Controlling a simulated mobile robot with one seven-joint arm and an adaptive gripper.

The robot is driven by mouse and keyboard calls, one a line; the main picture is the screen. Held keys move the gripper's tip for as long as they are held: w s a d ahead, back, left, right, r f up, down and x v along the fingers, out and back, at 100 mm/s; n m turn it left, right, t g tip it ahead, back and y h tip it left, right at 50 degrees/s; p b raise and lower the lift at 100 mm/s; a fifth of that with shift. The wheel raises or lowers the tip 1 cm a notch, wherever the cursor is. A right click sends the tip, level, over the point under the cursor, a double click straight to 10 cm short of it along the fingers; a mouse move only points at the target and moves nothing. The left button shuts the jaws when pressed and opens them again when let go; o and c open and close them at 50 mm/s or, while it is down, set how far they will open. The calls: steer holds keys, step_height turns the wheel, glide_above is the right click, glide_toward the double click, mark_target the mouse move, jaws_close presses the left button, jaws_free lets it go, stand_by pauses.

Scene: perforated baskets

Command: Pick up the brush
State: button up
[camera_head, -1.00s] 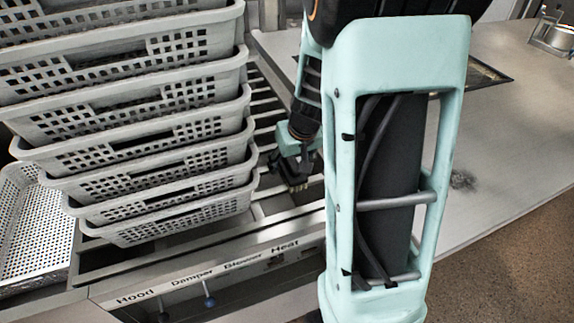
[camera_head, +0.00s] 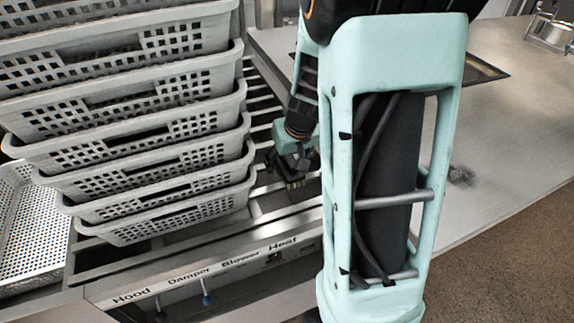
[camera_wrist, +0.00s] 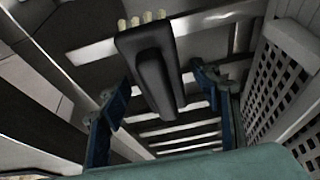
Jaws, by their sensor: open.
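The brush (camera_wrist: 153,68) shows in the wrist view as a dark block with a raised dark grip and several pale bristle tufts along its far edge. It lies above or on the slatted metal surface. My gripper (camera_wrist: 160,84) is open, with one blue finger to the left of the brush's grip and one to the right, both apart from it. In the head view my gripper (camera_head: 291,172) is low over the slats, right of the basket stack. I cannot make out the brush clearly there.
A tall stack of grey perforated baskets (camera_head: 130,130) stands close on the left; a basket wall (camera_wrist: 282,85) is near the right finger. A labelled control panel (camera_head: 205,270) runs along the front.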

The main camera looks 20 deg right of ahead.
steer(key=c, duration=1.4)
steer(key=shift+o, duration=0.2)
steer(key=shift+r, duration=0.1)
step_height(320, 180, up, 10)
steer(key=p, duration=0.3)
steer(key=shift+r+p, duration=0.15)
steer(key=shift+p, duration=0.15)
steer(key=o, duration=0.7)
steer(key=c, duration=0.5)
steer(key=shift+a, duration=0.1)
